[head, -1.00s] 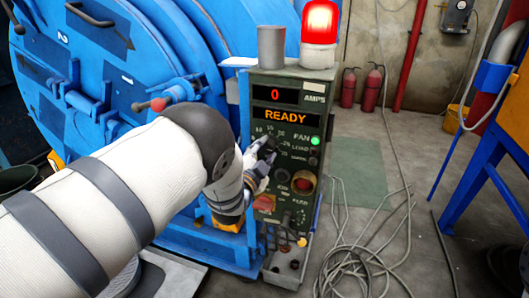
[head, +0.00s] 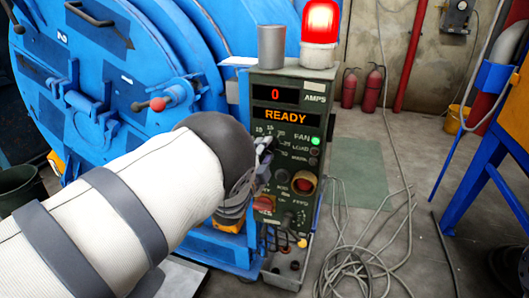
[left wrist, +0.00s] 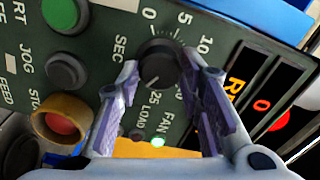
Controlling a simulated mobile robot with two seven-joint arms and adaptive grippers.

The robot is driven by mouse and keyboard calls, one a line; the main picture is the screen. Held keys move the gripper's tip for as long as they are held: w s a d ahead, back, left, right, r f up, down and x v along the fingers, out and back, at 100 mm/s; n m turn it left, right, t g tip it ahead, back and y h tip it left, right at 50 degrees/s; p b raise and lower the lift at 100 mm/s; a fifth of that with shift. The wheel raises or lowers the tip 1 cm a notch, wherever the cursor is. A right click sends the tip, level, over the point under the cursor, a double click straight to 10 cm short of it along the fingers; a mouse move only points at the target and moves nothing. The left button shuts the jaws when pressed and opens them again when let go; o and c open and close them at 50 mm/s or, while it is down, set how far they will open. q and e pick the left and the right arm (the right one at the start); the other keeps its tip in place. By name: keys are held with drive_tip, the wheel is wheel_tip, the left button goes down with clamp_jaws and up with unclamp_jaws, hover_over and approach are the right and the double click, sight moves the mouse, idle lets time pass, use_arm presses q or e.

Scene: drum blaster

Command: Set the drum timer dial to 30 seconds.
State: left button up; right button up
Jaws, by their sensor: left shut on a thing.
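The timer dial (left wrist: 157,64) is a round black knob on a dark green control panel (left wrist: 205,30). Marks 0, 5, 10 and 25 and the word SEC show around it in the left wrist view. A pale line on the knob seems to lie toward the 25 side, but its exact setting is hard to read. My left gripper (left wrist: 160,82) has one finger on each side of the dial and is shut on it. In the head view my left gripper (head: 264,155) is at the panel's left side and partly covers the dial. My right gripper is not in view.
The panel's displays (head: 286,116) read 0 AMPS and READY, with a green FAN light lit. A red beacon (head: 320,25) glows on top. The blue drum (head: 130,60) stands left of the panel. Loose cable (head: 355,270) lies on the floor at right.

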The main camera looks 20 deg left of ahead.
use_arm(q)
drive_tip(key=shift+r, duration=0.15)
drive_tip(key=o, duration=1.1)
drive_tip(key=shift+w, duration=0.1)
drive_tip(key=shift+o, duration=0.2)
drive_tip(key=s, duration=1.2)
drive_tip(key=shift+a, duration=0.25)
drive_tip(key=shift+s, duration=0.1)
